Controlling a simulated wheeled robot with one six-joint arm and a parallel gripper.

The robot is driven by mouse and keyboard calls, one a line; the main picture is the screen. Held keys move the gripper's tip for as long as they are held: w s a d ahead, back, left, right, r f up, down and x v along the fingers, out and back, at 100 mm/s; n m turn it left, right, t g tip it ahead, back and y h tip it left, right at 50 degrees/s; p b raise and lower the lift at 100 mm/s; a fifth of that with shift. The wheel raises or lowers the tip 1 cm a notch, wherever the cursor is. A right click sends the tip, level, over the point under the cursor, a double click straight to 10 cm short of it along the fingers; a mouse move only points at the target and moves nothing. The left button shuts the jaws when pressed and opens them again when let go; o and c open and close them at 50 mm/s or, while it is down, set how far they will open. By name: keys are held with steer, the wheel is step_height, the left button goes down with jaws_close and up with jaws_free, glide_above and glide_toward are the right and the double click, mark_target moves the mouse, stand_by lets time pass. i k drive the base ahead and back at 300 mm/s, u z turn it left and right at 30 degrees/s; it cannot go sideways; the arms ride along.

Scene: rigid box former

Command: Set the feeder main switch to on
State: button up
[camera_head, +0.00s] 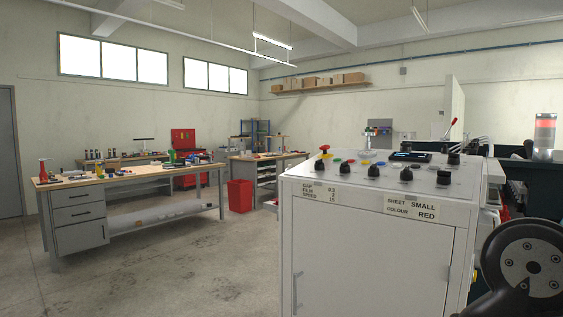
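A white control cabinet (365,255) stands right of centre. Its top panel (300,168) bears several black knobs, including one near the front right corner (443,178) and one behind it (454,158). A red and yellow control (324,151) sits at the panel's left. Small coloured buttons and a dark display (410,156) are farther back. I cannot tell which control is the feeder main switch or read its setting. My gripper is not in view; only a dark joint of my arm shows at the lower right.
The cabinet front has labels, one reading "SHEET SMALL COLOUR RED" (411,208). A red-tipped lever (449,128) and a red-topped beacon (545,132) rise behind at right. A workbench (130,178) and a red bin (239,195) stand at left. The floor between bench and cabinet is clear.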

mark_target(319, 164)
steer(key=u, duration=0.45)
steer(key=i, duration=0.65)
steer(key=u, duration=0.3)
